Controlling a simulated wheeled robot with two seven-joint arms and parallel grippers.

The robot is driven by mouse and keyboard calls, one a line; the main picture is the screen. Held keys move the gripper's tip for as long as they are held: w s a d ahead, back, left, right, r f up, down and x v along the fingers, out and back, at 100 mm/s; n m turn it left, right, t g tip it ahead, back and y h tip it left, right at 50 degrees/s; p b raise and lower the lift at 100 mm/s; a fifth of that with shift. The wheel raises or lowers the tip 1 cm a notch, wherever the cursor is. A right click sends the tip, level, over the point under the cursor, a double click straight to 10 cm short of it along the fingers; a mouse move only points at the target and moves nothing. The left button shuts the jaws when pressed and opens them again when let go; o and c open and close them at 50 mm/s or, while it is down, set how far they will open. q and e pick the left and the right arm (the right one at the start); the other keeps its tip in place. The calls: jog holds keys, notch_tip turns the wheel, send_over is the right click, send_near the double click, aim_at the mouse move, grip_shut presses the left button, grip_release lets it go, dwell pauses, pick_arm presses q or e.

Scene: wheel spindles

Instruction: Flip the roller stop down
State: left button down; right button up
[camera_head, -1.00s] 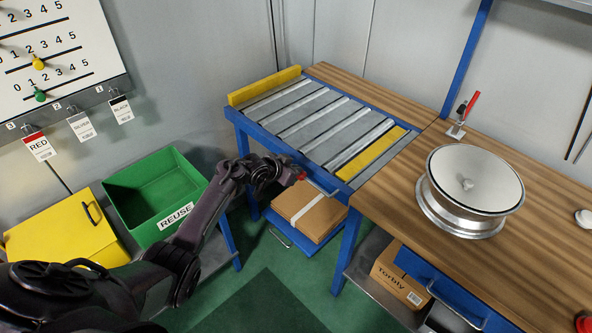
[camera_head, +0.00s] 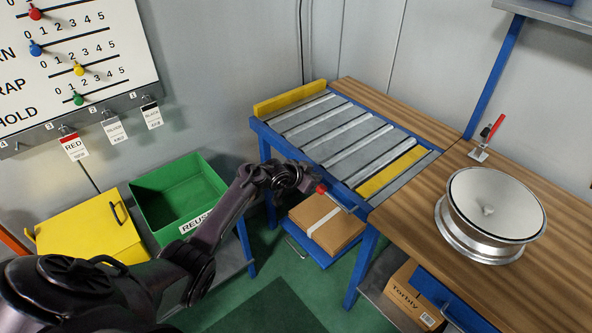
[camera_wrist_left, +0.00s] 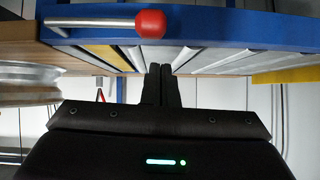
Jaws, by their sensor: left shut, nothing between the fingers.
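The roller table (camera_head: 357,190) has a blue frame and grey rollers. A yellow bar (camera_head: 289,97) stands upright along its far left end. Another yellow bar (camera_head: 392,173) lies about level with the rollers at the right end. A metal lever with a red ball knob (camera_head: 321,188) sticks out at the table's front side. The knob and rod also show at the top of the left wrist view (camera_wrist_left: 150,24). My left gripper (camera_head: 306,182) is shut and empty, close to the knob; contact cannot be told. Its closed fingertips (camera_wrist_left: 161,72) point towards the rollers. My right gripper is out of view.
A wooden bench (camera_head: 400,220) with a wheel (camera_head: 470,240) and a red-handled clamp (camera_head: 480,150) adjoins at right. A cardboard box (camera_head: 318,222) sits below the rollers. A green REUSE bin (camera_head: 160,205) and a yellow box (camera_head: 85,230) stand at left.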

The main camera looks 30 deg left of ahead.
pick_arm(q)
jog(key=b+v, duration=0.1)
jog(key=v, duration=0.9)
jog(key=shift+a+r, duration=0.2)
jog(key=shift+r, duration=0.3)
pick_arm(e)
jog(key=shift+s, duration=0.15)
